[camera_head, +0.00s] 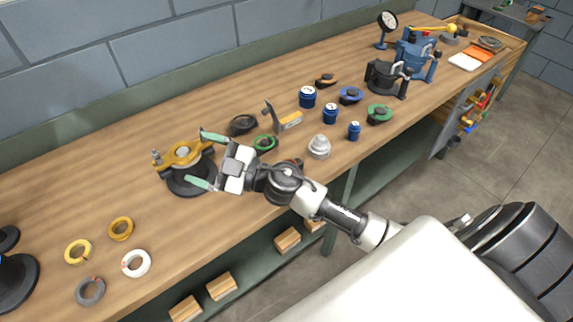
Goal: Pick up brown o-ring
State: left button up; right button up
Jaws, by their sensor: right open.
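A brownish-yellow ring (120,229) lies flat on the left part of the workbench and looks most like the brown o-ring. A brighter yellow ring (78,252), a white ring (136,263) and a grey ring (91,291) lie close around it. My right gripper (206,160) is open, its pale green fingertips spread and pointing left. It is up and to the right of the rings in the picture, overlapping the right side of a device with a yellow top (182,153) and black round base. I cannot tell whether they touch. My left gripper is not in view.
Right of my gripper stand a hammer-like tool (287,121), blue cans (308,97), tape-like coils (379,114) and a silvery domed part (319,147). A dark round base (17,282) is at the left edge. Bench surface around the rings is clear.

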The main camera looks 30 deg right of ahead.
jog(key=a+f+n+g+y, duration=0.1)
jog(key=a+n+g, duration=0.1)
jog(key=n+g, duration=0.55)
jog(key=m+g+h+p, duration=0.1)
jog(key=m+g+h, duration=0.45)
jog(key=h, duration=1.05)
send_over(289, 164)
jog(key=shift+n+g, duration=0.7)
jog(key=shift+g, duration=0.1)
jog(key=f, duration=0.8)
jog(key=shift+s+a+f, duration=0.1)
jog(key=shift+a+f, duration=0.1)
jog(key=shift+a, duration=0.15)
jog(key=f, duration=0.2)
jog(key=f+p, duration=0.2)
jog(key=f, duration=0.1)
jog(key=shift+d+f, duration=0.25)
jog(key=shift+f, duration=0.3)
jog(key=shift+f, duration=0.2)
jog(key=shift+c, duration=0.3)
